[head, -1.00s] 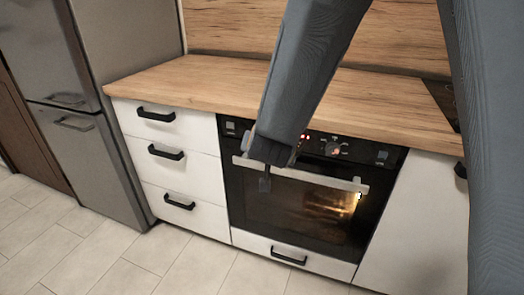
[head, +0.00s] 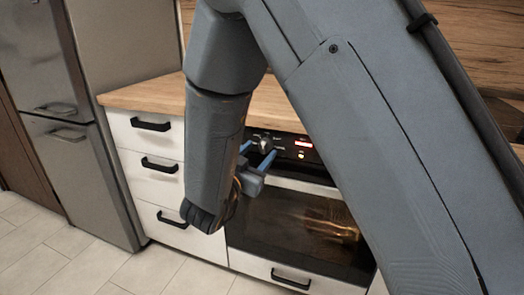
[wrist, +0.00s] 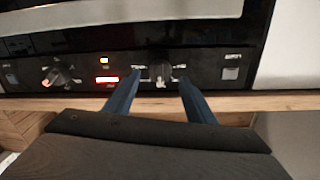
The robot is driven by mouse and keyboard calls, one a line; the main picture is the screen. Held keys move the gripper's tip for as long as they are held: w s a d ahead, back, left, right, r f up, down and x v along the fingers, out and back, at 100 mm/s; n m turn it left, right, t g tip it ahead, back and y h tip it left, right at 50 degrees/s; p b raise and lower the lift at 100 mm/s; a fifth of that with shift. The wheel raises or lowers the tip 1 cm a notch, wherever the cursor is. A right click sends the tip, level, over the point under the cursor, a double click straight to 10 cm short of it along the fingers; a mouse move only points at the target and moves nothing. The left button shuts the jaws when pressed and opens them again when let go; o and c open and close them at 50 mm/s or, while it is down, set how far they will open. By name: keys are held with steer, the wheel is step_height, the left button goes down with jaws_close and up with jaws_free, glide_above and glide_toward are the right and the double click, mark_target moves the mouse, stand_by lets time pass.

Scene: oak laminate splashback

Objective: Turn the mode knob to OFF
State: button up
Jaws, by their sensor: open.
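The oven's black control panel (wrist: 215,66) fills the middle of the wrist view, seen upside down. A dark knob (wrist: 160,68) with pale marks around it sits between my two blue fingers; it is the left knob (head: 265,144) in the head view. My gripper (wrist: 160,80) is open, with one finger on either side of this knob. In the head view my gripper (head: 258,156) is close to the panel. I cannot tell whether the fingers touch the knob. A second knob (wrist: 57,75) has reddish marks. The labels are too blurred to read, so which knob is the mode knob is unclear.
The oven door (head: 290,230) is closed and lit inside. A wooden counter (head: 150,92) lies above the panel. White drawers (head: 150,180) and a fridge (head: 95,150) stand left.

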mark_target(265, 146)
steer(key=shift+x, duration=1.35)
steer(key=c, duration=1)
steer(key=shift+c, duration=0.2)
